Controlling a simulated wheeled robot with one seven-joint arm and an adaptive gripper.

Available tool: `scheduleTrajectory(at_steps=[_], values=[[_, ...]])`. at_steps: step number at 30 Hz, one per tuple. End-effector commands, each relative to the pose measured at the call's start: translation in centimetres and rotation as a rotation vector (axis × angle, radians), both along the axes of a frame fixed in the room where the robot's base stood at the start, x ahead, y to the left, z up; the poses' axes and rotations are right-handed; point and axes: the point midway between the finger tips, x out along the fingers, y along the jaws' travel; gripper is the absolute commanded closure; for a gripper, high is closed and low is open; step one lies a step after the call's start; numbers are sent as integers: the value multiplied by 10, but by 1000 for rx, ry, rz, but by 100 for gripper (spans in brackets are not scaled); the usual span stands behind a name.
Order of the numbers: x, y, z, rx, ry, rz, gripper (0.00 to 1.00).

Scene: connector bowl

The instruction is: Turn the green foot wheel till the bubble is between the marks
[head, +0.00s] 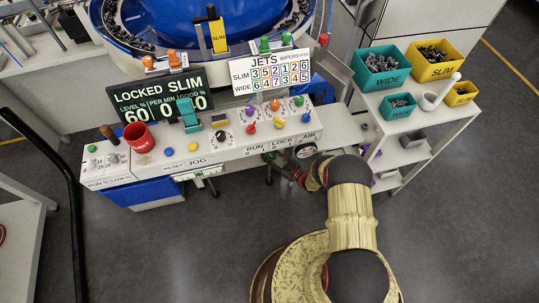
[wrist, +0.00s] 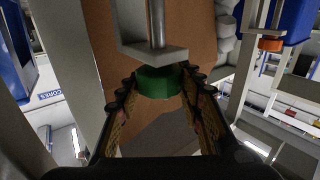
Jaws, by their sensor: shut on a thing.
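The green foot wheel (wrist: 158,84) is a short round disc under a metal bracket and rod in the wrist view. My gripper (wrist: 160,90) has one finger on each side of the wheel and is shut on it. The fingers hide parts of the wheel's sides.
The white console (head: 230,155) stands over my gripper. A cart (head: 425,125) with teal and yellow bins is to the right.

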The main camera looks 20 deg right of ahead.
Motion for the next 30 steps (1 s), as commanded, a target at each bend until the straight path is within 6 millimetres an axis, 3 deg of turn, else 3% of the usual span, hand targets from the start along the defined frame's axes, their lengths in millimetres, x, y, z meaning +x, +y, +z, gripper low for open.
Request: scheduleTrajectory(at_steps=[5,6,15,30], values=[[1,0,0,-1,-1,-1,88],[1,0,0,-1,-1,-1,61],[0,0,0,-1,-1,-1,44],[0,1,0,0,0,-52,44]])
